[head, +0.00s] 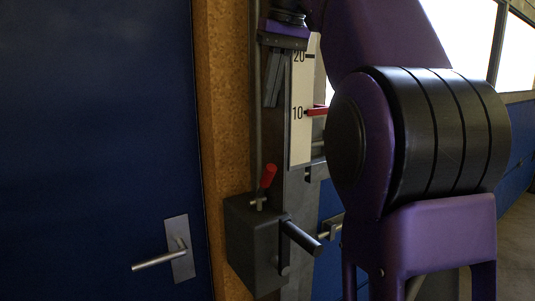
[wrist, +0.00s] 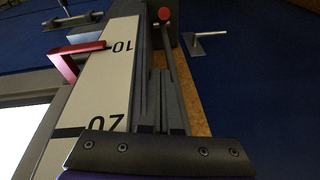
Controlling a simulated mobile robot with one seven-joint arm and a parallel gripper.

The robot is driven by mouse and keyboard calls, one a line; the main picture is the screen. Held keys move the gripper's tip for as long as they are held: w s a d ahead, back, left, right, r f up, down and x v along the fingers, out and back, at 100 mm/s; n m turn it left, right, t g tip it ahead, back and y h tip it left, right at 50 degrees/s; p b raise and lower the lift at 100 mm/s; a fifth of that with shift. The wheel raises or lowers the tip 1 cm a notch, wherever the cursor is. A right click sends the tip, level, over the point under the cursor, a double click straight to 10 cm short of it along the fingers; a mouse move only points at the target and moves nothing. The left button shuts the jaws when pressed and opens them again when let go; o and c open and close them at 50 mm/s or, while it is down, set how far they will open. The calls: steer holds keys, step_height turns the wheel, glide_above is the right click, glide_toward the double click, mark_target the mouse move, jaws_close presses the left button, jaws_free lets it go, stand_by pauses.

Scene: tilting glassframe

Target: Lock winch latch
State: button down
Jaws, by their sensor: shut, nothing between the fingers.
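The winch (head: 254,245) is a dark grey box on the post, low in the head view. Its latch is a short lever with a red grip (head: 268,176), standing up from the box top and tilted slightly right. A dark crank handle (head: 301,238) sticks out from the box's right side. My gripper (head: 271,104) points down, shut and empty, above the latch and clearly apart from it. In the wrist view the fingers (wrist: 158,76) point toward the red latch grip (wrist: 165,14), seen end-on near the top edge. The latch's lower part is hard to make out there.
A white scale (head: 301,140) marked 10 and 20 runs up the post, with a red pointer (head: 318,110) at 10. A blue door with a metal handle (head: 160,260) is at left. Cork-coloured trim (head: 230,110) lies between. My arm fills the right side.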

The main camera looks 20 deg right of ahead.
glide_above(264, 184)
steer(key=w, duration=0.5)
step_height(264, 184, down, 9)
steer(key=shift+s+d+f+b, duration=0.25)
steer(key=shift+s+f, duration=0.35)
steer(key=shift+s, duration=0.3)
steer(key=shift+s+d+f+b, duration=0.1)
steer(key=shift+s+d+f, duration=0.15)
steer(key=shift+s+f, duration=0.5)
steer(key=shift+r, duration=0.1)
